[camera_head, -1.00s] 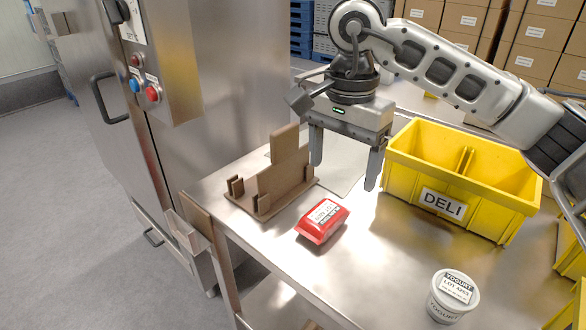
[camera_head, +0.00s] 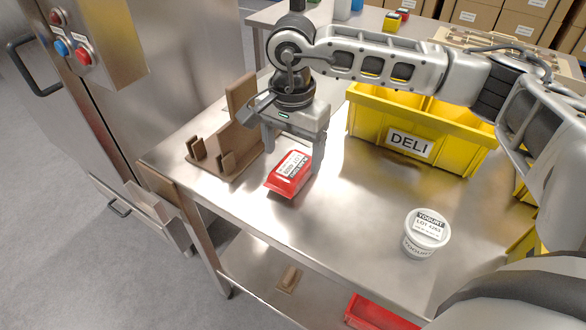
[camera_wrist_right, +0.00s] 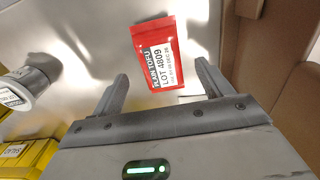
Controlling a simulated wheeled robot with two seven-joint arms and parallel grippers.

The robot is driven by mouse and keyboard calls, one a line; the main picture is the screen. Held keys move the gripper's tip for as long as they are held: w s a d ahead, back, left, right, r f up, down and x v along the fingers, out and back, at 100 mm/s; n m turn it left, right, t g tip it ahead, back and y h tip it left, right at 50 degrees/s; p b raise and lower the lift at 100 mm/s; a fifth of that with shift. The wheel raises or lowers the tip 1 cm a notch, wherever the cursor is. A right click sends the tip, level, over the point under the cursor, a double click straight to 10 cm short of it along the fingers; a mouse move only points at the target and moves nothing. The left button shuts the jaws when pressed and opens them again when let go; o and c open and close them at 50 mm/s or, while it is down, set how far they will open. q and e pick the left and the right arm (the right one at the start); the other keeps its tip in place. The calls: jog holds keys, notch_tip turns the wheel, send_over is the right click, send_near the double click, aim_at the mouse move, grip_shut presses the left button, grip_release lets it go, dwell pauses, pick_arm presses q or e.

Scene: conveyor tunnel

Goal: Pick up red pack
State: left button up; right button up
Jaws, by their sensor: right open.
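The red pack (camera_head: 289,174) with a white label lies on the steel table, left of the yogurt tub. My right gripper (camera_head: 292,158) is open above and just behind the pack, with its fingers pointing down on either side of the pack's far end. In the right wrist view the red pack (camera_wrist_right: 158,55) lies beyond the open fingertips of my right gripper (camera_wrist_right: 160,75), roughly centred between them. I cannot tell whether a finger touches it. My left gripper is not in view.
A brown holder (camera_head: 228,150) stands left of the pack. A yellow DELI bin (camera_head: 465,145) stands behind to the right. A white yogurt tub (camera_head: 426,234) stands at the right. A steel cabinet (camera_head: 120,110) is at the left. The steel table (camera_head: 345,225) is clear in front of the pack.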

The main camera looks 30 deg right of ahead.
aim_at(293, 164)
notch_tip(293, 164, down, 4)
jog(key=shift+w+d+r+p, duration=0.1)
jog(key=shift+d+r+p, duration=0.05)
jog(key=shift+p, duration=0.2)
jog(key=shift+f, duration=0.35)
jog(key=shift+r, duration=0.1)
jog(key=c, duration=1.2)
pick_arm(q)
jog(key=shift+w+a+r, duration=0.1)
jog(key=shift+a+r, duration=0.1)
pick_arm(e)
jog(key=shift+w, duration=0.1)
jog(key=shift+r, duration=0.55)
pick_arm(q)
jog(key=b, duration=0.1)
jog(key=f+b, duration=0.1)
jog(key=b, duration=0.1)
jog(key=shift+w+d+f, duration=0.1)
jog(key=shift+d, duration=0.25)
pick_arm(e)
jog(key=s+r, duration=0.4)
jog(key=s+a+r, duration=0.1)
jog(key=s+r, duration=0.3)
jog(key=s, duration=0.1)
jog(key=s+r, duration=0.4)
jog(key=s, duration=0.1)
jog(key=shift+a, duration=0.2)
